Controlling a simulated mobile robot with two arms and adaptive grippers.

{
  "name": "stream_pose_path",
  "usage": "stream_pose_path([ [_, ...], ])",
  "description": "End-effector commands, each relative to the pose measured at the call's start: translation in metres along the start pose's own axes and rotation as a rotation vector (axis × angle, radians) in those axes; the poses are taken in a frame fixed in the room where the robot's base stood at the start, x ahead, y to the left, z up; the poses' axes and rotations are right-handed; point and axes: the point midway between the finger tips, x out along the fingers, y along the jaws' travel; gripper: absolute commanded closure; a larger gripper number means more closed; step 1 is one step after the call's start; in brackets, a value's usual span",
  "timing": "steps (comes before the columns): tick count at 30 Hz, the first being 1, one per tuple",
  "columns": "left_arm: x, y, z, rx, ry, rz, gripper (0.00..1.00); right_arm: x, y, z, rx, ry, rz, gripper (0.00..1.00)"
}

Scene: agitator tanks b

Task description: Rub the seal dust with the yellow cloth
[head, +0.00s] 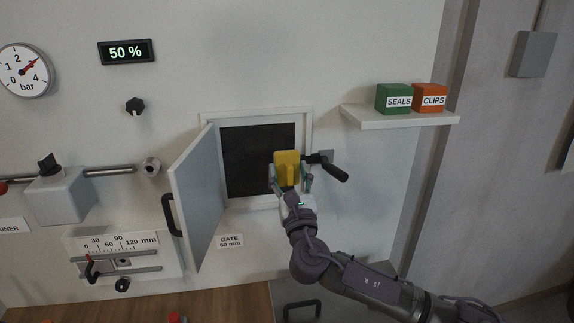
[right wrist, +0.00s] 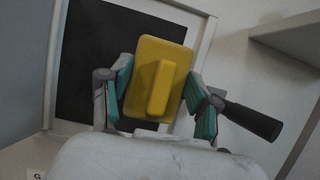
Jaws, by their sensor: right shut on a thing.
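The yellow cloth (head: 287,164) looks like a thick pad with a raised ridge on its back. My right gripper (head: 291,180) is shut on it and holds it up in front of the lower right part of an open hatch (head: 258,147). In the right wrist view the cloth (right wrist: 159,78) sits between the two teal-padded fingers (right wrist: 160,95). I cannot make out any seal dust; the cloth and gripper hide part of the hatch frame and opening. I cannot tell whether the cloth touches the frame. My left gripper is not in view.
The hatch door (head: 196,195) stands open to the left. A black lever handle (head: 326,166) sticks out just right of my right gripper. A shelf (head: 402,119) with a green SEALS box (head: 393,98) and an orange CLIPS box (head: 430,97) is at upper right.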

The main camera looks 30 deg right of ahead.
Motion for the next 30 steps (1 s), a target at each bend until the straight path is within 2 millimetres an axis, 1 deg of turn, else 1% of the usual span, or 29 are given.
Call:
stream_pose_path([
  [11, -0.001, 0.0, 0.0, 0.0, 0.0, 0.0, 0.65, -0.003, 0.0, 0.002, 0.0, -0.001, -0.001, 0.66],
  [14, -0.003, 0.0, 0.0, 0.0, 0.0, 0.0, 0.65, -0.006, 0.0, 0.003, 0.0, 0.001, -0.001, 0.66],
  [22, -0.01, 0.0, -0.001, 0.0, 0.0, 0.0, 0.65, -0.027, 0.0, 0.012, 0.0, 0.001, -0.001, 0.66],
  [30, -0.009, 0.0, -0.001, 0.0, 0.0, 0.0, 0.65, -0.029, -0.001, 0.013, 0.0, -0.001, -0.002, 0.66],
])
